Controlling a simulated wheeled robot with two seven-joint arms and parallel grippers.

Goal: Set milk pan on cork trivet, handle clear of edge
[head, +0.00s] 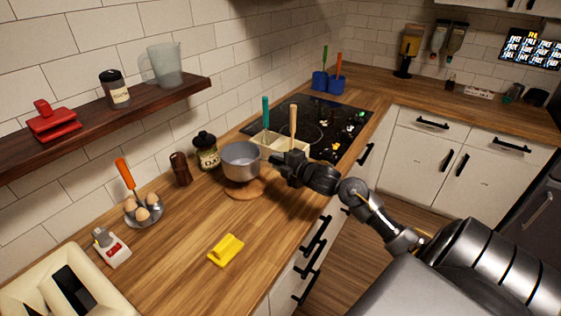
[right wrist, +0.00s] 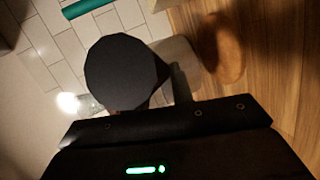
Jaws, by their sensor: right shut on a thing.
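The grey milk pan (head: 241,164) is upright over the round cork trivet (head: 244,193) on the wooden counter. The trivet's front part shows below the pan; the pan hides its back part. The pan looks held a little above it, but I cannot tell the gap surely. My right gripper (head: 284,166) is shut on the pan's handle, which points right and is mostly hidden by the gripper. In the right wrist view the pan (right wrist: 180,62) shows as a grey shape, with the brown trivet (right wrist: 228,48) beside it. My left gripper is in neither view.
A cream utensil holder (head: 268,142) and the black hob (head: 318,122) stand behind the gripper. A dark-lidded jar (head: 206,152) and a brown mill (head: 180,169) stand left of the pan. A yellow object (head: 227,250) lies in front; counter around it is clear.

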